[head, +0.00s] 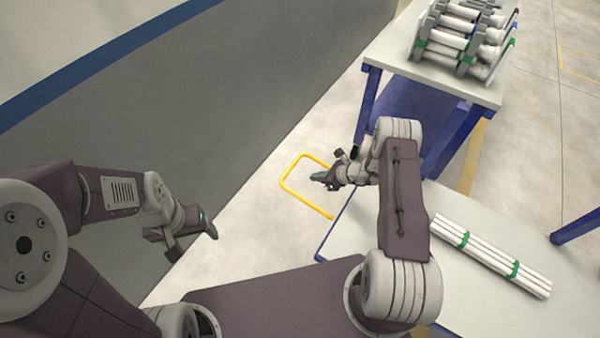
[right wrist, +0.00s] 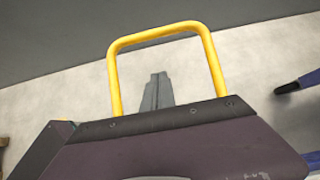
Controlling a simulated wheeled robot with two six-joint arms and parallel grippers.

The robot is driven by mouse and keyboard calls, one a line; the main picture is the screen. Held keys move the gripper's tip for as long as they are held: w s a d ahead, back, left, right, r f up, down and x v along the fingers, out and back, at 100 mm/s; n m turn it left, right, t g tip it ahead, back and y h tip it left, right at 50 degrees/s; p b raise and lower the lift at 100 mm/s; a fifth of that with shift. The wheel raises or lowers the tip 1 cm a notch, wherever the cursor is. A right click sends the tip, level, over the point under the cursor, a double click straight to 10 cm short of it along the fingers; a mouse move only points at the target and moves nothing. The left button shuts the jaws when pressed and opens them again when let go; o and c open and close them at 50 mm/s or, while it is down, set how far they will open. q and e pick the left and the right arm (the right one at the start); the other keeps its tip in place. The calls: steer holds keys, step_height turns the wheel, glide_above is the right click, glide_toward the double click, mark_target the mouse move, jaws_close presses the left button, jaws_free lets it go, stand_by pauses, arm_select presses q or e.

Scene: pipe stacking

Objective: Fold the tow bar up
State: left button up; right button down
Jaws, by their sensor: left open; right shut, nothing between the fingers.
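The yellow tow bar (head: 305,201) is a U-shaped hoop seen low over the floor in the middle of the head view. In the right wrist view the tow bar (right wrist: 158,34) shows as a hoop around my gripper. My right gripper (head: 319,177) is shut and empty, and appears inside the hoop's outline; I cannot tell whether it touches the bar. Its closed fingers (right wrist: 156,80) show between the two legs in the right wrist view. My left gripper (head: 211,231) is open and empty, left of the tow bar and apart from it.
A white-topped table (head: 345,240) at the lower right carries a strapped bundle of white pipes (head: 490,256). A second table (head: 390,57) behind holds a pipe rack (head: 465,40). A grey wall (head: 230,90) runs along the left. The floor around the hoop is clear.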

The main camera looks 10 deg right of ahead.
steer(key=b+x, duration=0.4)
steer(key=x, duration=0.6)
arm_select(q)
steer(key=shift+f, duration=1.95)
arm_select(e)
steer(key=shift+w+a+r, duration=0.2)
steer(key=shift+r, duration=0.45)
steer(key=shift+w+a+r, duration=0.15)
steer(key=shift+w+r, duration=0.05)
steer(key=shift+r, duration=0.45)
steer(key=shift+w+a+r, duration=0.2)
steer(key=shift+r, duration=0.45)
